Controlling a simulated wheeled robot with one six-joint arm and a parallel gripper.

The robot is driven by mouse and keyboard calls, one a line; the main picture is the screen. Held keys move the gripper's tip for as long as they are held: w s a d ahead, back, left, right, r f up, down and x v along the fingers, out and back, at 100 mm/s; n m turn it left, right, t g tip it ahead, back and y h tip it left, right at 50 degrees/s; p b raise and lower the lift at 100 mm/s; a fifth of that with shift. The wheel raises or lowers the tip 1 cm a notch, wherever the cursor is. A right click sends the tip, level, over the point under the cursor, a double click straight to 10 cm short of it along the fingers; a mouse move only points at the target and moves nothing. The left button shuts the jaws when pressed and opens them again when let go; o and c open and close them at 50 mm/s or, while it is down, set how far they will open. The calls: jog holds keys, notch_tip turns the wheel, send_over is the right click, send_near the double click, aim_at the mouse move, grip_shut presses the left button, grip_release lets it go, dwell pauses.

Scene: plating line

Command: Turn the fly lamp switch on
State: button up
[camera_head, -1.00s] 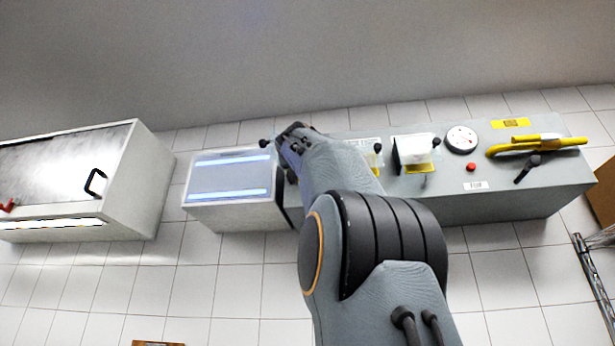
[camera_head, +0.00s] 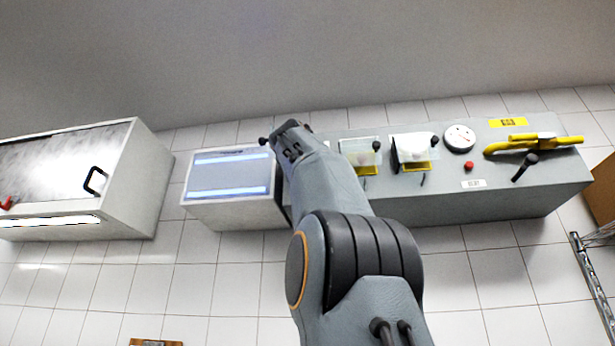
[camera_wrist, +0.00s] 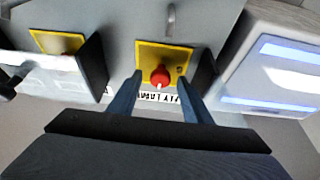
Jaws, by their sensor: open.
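The fly lamp switch is a red rotary knob (camera_wrist: 160,76) on a yellow plate (camera_wrist: 150,53) in the wrist view. A pale mark on the knob points down in the picture. A white label below it (camera_wrist: 152,96) reads upside down, apparently "FLY LAMP", partly hidden. My gripper (camera_wrist: 159,80) is open, one finger on each side of the knob. I cannot tell whether the fingers touch it. In the head view my gripper (camera_head: 290,128) is at the left end of the grey panel, and my arm hides the knob. The fly lamp box (camera_head: 232,175) has two bright bluish bars.
The grey panel (camera_head: 450,204) carries other yellow-plated switches with clear covers (camera_head: 412,148), a gauge (camera_head: 459,138), a red button (camera_head: 469,166) and a yellow handle (camera_head: 530,143). In the wrist view, a dark-sided cover (camera_wrist: 95,68) stands left of my fingers and the lamp box (camera_wrist: 275,70) is close right.

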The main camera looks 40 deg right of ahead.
jog(key=shift+a+f, duration=0.1)
jog(key=b+v, duration=0.5)
jog(key=v, duration=0.2)
jog(key=shift+s+a+b, duration=0.2)
jog(key=shift+s+b, duration=0.05)
jog(key=shift+b, duration=0.15)
jog(key=shift+s, duration=0.1)
